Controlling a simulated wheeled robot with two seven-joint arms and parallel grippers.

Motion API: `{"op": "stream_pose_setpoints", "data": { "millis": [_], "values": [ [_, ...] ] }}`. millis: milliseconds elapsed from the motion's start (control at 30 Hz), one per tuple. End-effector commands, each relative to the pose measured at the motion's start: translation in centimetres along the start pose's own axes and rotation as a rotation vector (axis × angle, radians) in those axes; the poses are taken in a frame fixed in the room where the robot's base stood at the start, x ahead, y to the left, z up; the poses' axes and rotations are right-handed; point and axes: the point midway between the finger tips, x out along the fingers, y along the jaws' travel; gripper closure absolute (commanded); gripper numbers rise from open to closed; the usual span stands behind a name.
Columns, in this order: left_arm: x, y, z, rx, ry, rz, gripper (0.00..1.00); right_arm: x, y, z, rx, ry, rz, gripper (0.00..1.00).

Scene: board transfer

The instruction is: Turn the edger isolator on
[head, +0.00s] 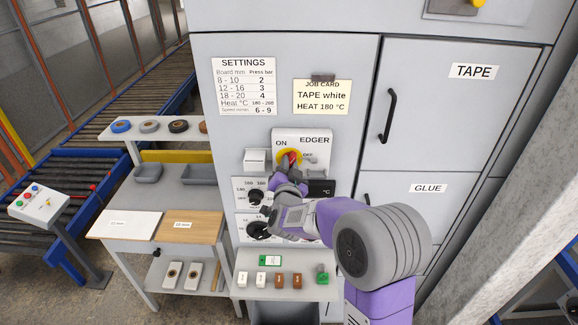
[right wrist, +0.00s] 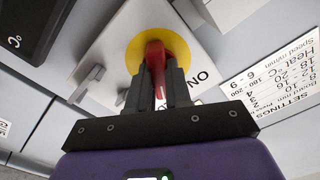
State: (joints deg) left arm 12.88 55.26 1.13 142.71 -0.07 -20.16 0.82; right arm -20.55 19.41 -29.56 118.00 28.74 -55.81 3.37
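The edger isolator is a red rotary handle (head: 291,157) on a yellow disc, set in a white plate (head: 318,141) marked EDGER, with ON at the left and OFF at the right. My right gripper (head: 284,174) is at the handle from below and partly covers it in the head view. In the right wrist view the dark fingers (right wrist: 163,88) lie close on both sides of the red handle (right wrist: 154,55) and appear shut on it. The fingers hide part of the handle, so its exact setting is hard to read. My left gripper is in neither view.
Below the isolator are dials (head: 256,197) and a dark display (head: 321,188), partly behind my right arm. A shelf (head: 284,290) with small blocks juts out below. A bench (head: 176,196) stands left. Tall cabinet doors (head: 421,110) are at the right.

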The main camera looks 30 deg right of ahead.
Motion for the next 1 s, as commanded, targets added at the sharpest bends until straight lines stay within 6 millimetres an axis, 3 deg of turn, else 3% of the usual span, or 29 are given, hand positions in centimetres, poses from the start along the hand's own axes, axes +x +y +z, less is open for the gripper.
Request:
{"op": "stream_pose_setpoints", "data": {
  "millis": [467,1000],
  "values": [
    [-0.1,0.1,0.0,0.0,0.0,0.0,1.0,0.1,-0.1,-0.1,-0.06,0.003,-0.001,1.0],
    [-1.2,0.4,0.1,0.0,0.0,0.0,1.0,0.1,-0.1,-0.2,-0.422,0.003,0.0,1.0]
  ]
}}
